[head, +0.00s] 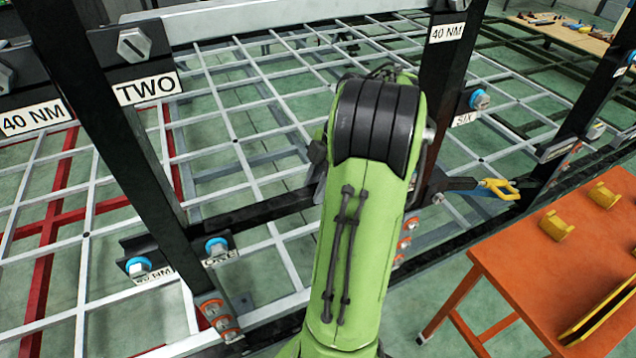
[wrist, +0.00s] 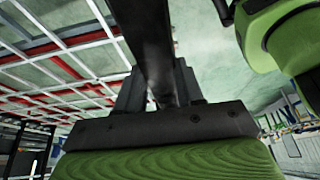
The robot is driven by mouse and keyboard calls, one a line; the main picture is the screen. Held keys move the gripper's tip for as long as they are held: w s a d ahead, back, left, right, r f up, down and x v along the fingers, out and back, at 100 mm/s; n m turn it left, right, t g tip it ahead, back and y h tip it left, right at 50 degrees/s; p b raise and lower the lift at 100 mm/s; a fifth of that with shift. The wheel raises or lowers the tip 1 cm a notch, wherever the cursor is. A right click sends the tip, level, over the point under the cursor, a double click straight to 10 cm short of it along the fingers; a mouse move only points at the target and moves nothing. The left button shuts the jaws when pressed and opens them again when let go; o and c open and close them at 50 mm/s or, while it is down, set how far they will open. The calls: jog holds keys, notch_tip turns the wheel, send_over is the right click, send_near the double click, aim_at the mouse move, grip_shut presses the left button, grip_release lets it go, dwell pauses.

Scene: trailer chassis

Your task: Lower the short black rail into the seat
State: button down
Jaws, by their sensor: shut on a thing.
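A short black rail (head: 262,212) runs level in the head view, from behind my green arm to the left black post. Its left end is close to the bracket with blue-ringed bolts (head: 216,247); I cannot tell whether it touches. In the wrist view a dark bar (wrist: 148,35) runs up and away from between the jaws. My gripper (wrist: 168,92) is shut on this rail. In the head view my arm hides the gripper and the middle of the rail. I cannot make out the seat clearly.
Black posts stand left (head: 125,120) and right (head: 445,80) of my arm, with large bolts and labels. A white and red grid frame (head: 250,95) lies behind. An orange table (head: 520,270) with yellow parts stands at right. A yellow-handled tool (head: 497,188) is beside my arm.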

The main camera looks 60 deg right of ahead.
jog(key=shift+f, duration=0.1)
jog(key=c, duration=0.6)
grip_release()
jog(key=p+v, duration=0.5)
jog(key=v, duration=0.2)
jog(key=shift+r, duration=0.35)
jog(key=shift+f, duration=0.1)
